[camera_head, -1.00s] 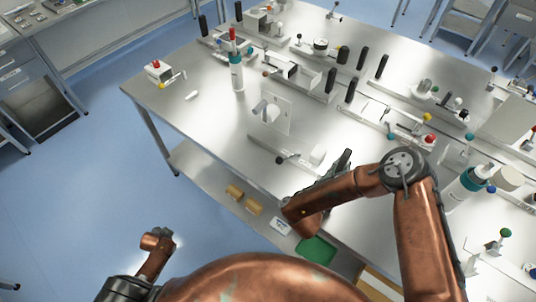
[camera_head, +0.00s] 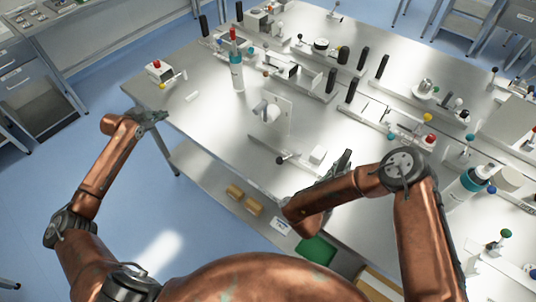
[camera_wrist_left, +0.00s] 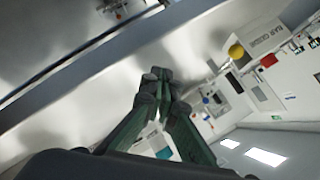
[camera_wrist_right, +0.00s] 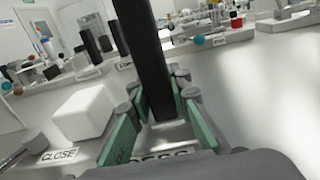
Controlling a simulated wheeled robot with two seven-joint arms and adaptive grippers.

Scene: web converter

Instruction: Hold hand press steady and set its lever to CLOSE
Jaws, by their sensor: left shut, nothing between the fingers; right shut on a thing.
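The hand press stands near the front edge of the table, with a white block (camera_head: 318,154), a dark-ended lever (camera_head: 282,160) and an upright black handle (camera_wrist_right: 143,50). In the right wrist view a CLOSE label (camera_wrist_right: 58,155) lies by the metal lever (camera_wrist_right: 17,151), left of the white block (camera_wrist_right: 85,112). My right gripper (camera_wrist_right: 158,84) is shut on the black handle; its fingers lie on both sides of it. My left gripper (camera_head: 152,117) is shut and empty at the table's left corner, well away from the press. Its closed fingertips show in the left wrist view (camera_wrist_left: 157,82).
A small box with a red knob (camera_head: 158,70) stands near the left corner. Several other devices crowd the back and right. The table's left front is mostly clear.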

